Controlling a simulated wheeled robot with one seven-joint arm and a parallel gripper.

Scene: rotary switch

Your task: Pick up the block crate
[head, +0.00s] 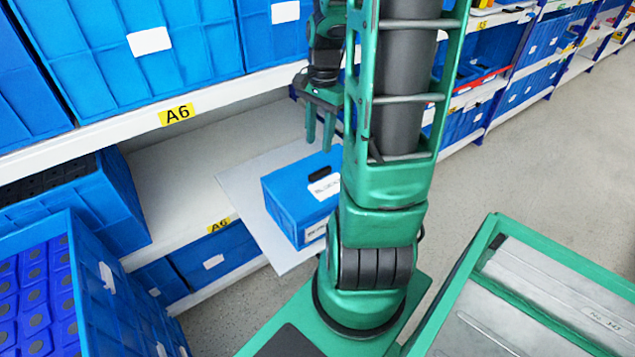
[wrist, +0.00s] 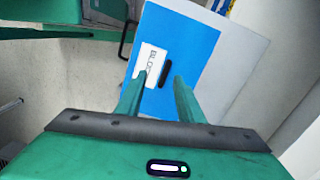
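The block crate (head: 290,200) is a blue box with a black handle on its top and white labels on its top and side. It stands on a light grey board at the shelf, partly hidden behind my arm in the head view. In the wrist view the crate's top (wrist: 187,45) lies beyond my fingertips, with the black handle and a label between and near them. My gripper (head: 320,138) is above the crate, pointing down, with its two fingers apart. The fingers also show spread in the wrist view (wrist: 160,82), with nothing between them.
Shelves with blue bins (head: 130,40) stand behind and above the crate, with a white shelf edge (head: 110,122) labelled A6 close to my arm. Open blue bins (head: 90,290) are at lower left. A green-framed cart (head: 540,300) is at lower right. Grey floor is clear at right.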

